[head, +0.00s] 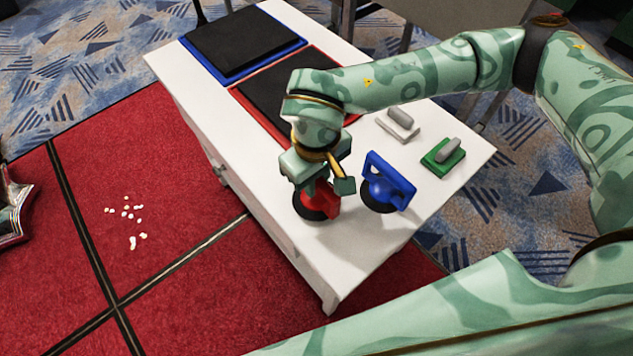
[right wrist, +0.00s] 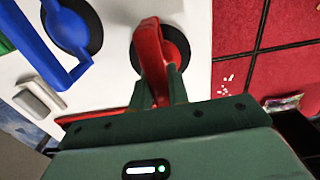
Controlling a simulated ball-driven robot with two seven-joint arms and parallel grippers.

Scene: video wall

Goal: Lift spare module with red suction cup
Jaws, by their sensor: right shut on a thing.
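The red suction cup (head: 318,204) stands on the white table (head: 345,255) near its front left edge. My right gripper (head: 326,190) is above it and shut on its red handle. In the right wrist view the fingers (right wrist: 160,88) close on the red handle (right wrist: 150,48), and the cup's black pad shows around it. Two flat black modules lie further back on the table: one on a blue-edged mat (head: 290,47), one on a red-edged mat (head: 236,92). The arm partly hides the module on the red mat (head: 270,88). My left gripper is not in view.
A blue suction cup (head: 388,184) stands just right of the red one. A green block with a grey handle (head: 443,157) and a white one (head: 398,124) lie to its right. White bits (head: 127,212) lie on the red carpet.

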